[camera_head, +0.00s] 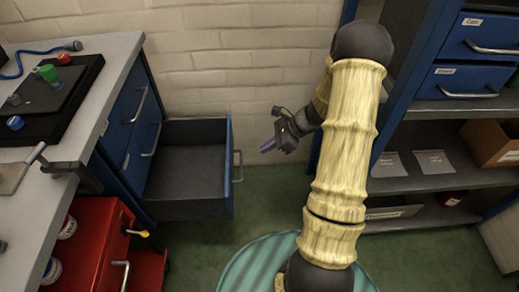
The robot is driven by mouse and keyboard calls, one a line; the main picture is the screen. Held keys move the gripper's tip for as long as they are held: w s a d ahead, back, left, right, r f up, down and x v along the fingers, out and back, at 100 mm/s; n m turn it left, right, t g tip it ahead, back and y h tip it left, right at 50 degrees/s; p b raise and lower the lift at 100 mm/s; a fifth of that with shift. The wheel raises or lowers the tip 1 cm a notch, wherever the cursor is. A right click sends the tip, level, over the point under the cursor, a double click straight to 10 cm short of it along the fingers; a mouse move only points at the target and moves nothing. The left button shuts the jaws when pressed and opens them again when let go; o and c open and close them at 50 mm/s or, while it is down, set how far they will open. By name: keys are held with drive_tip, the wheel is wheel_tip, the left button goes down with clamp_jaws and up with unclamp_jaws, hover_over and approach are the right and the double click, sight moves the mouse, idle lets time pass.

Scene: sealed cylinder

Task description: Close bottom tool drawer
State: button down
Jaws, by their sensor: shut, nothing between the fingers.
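A blue tool cabinet (128,112) stands under the grey workbench at the left. Its bottom drawer (187,208) is pulled far out to the right, and its dark inside looks empty. The drawer's bar handle (237,166) is on its outer right face. The upper drawers with their bar handles are shut. Nothing of the drawer front is covered by the arm.
A red tool cart (95,250) stands in front of the drawer at the lower left. The workbench (90,130) holds a black tray (50,98) with small coloured parts. A blue shelf unit (430,130) stands at the right. A brick wall is behind; green floor is free between.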

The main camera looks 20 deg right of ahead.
drive_tip(key=b+x, duration=0.1)
drive_tip(key=x, duration=0.2)
drive_tip(key=a+r+b+x, duration=0.1)
drive_tip(key=x, duration=0.3)
drive_tip(key=b+x, duration=0.1)
drive_tip(key=x, duration=0.2)
drive_tip(key=shift+w+a+f, duration=0.1)
drive_tip(key=shift+w+a, duration=0.1)
drive_tip(key=shift+a, duration=0.2)
drive_tip(key=shift+w+a, duration=0.2)
drive_tip(key=shift+a, duration=0.25)
drive_tip(key=shift+a, duration=0.15)
